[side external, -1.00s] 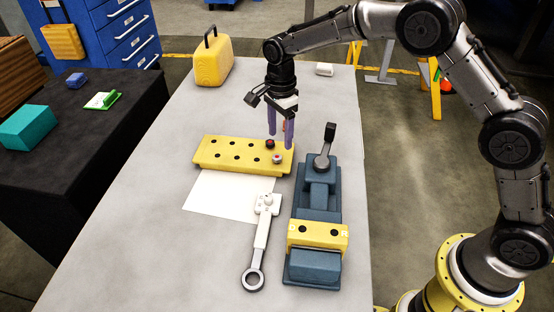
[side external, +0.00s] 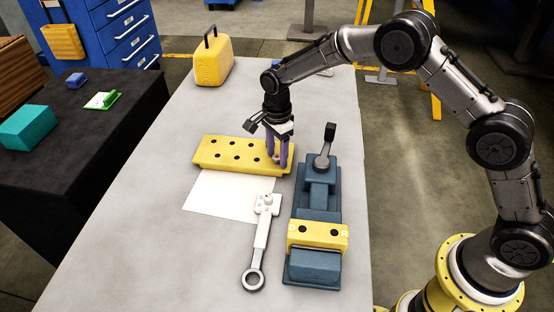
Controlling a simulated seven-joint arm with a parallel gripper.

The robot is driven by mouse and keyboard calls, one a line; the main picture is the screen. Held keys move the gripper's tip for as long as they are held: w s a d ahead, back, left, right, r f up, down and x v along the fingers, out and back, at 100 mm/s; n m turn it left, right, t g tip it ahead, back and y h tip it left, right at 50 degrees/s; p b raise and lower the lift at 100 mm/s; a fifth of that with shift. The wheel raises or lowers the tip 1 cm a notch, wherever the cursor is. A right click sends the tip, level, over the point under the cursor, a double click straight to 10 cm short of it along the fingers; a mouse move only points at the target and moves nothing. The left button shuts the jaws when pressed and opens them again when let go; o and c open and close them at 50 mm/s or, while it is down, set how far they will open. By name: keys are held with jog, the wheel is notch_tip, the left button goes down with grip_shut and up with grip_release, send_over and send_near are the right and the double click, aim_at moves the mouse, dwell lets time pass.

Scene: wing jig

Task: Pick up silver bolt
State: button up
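My gripper (side external: 279,164) is low over the right end of the yellow block with holes (side external: 226,154). Its two purple fingers reach down to the block's top, one on each side of the silver bolt's spot. Only a small reddish-pale bit of the silver bolt (side external: 277,158) shows between the fingers. I cannot tell whether they touch it. The dark bolt with a red top that stood just behind it is hidden by the gripper.
A blue-grey clamp fixture (side external: 318,200) with a lever stands close at the right, with a small yellow block (side external: 318,235) on it. A silver rod with a ring end (side external: 261,235) and a white sheet (side external: 220,193) lie in front. A yellow case (side external: 212,64) stands behind.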

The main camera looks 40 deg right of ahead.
aim_at(276, 156)
grip_shut()
jog(key=shift+r, duration=0.1)
jog(key=shift+r, duration=0.4)
notch_tip(276, 156, up, 2)
jog(key=shift+w+r, duration=0.1)
jog(key=shift+r, duration=0.05)
jog(key=s+d+r, duration=0.3)
jog(key=s+r, duration=0.6)
jog(key=s, duration=0.5)
jog(key=shift+r, duration=0.4)
